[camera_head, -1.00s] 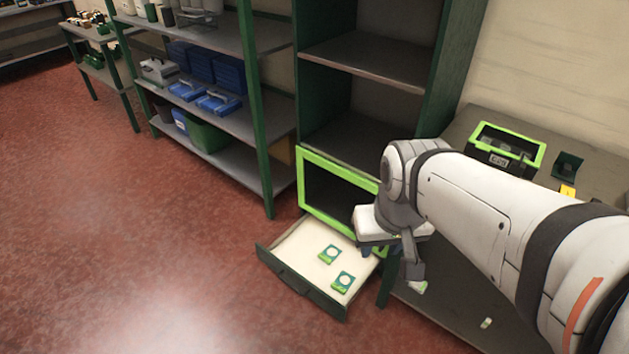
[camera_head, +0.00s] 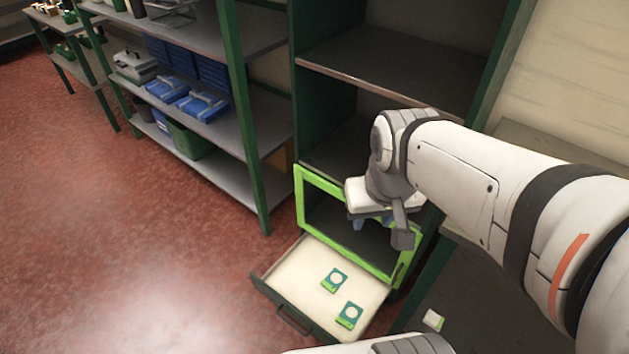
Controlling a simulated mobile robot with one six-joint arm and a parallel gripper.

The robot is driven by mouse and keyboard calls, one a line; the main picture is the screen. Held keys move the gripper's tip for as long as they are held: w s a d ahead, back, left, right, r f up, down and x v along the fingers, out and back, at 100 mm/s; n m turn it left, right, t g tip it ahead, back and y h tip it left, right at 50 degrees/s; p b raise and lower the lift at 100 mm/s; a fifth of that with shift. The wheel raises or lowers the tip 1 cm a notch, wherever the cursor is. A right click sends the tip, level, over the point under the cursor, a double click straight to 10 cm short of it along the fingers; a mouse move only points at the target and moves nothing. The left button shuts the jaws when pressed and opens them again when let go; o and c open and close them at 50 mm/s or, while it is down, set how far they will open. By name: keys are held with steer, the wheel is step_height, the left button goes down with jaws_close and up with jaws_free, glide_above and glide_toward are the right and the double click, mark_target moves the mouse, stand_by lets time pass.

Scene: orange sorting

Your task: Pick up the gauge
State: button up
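Two small green blocks with round white faces, which look like gauges, lie in the open drawer (camera_head: 290,272). One gauge (camera_head: 334,281) is near the drawer's middle and the other gauge (camera_head: 349,315) is nearer its front right. My gripper (camera_head: 372,222) hangs above the back of the drawer, in front of the green-framed opening, apart from the gauges. Its fingers are small and partly hidden by my wrist, so I cannot tell whether they are open or hold anything.
The bright green frame (camera_head: 318,183) stands behind the drawer, within a dark green cabinet (camera_head: 330,125). A shelf unit (camera_head: 225,125) with blue cases (camera_head: 203,105) stands to the left. The red floor (camera_head: 150,250) in front is clear.

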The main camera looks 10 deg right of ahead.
steer(key=shift+o, duration=0.4)
